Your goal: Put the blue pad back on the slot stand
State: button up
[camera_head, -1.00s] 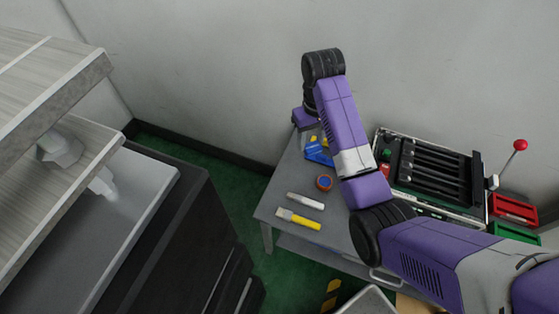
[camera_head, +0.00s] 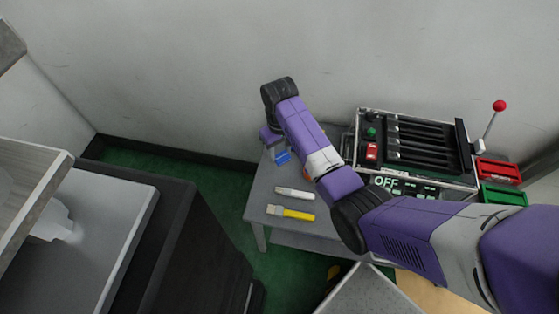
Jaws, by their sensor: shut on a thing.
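My gripper (camera_head: 275,150) is at the far left end of the grey table (camera_head: 262,200), pointing down. Its fingers are small and partly hidden by my wrist. The blue pad (camera_head: 283,157) shows as a small blue patch right at the fingertips, and the gripper appears shut on it. How far the pad is above the tabletop cannot be told. I cannot make out the slot stand with certainty; my arm covers part of the table.
A white marker-like item (camera_head: 295,193) and a yellow-handled brush (camera_head: 291,213) lie on the table's near left. An orange item (camera_head: 308,175) is half hidden by my arm. A slotted black panel box (camera_head: 415,150), a red-knobbed lever (camera_head: 499,106), and red (camera_head: 498,171) and green (camera_head: 502,195) bins stand right.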

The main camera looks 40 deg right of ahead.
aim_at(280, 160)
jog(key=shift+f+b, duration=0.45)
jog(key=shift+f, duration=2.35)
jog(key=shift+f, duration=0.15)
jog(key=o, duration=1.2)
notch_tip(280, 160, up, 12)
jog(key=shift+r+p, duration=0.2)
jog(key=shift+p, duration=0.75)
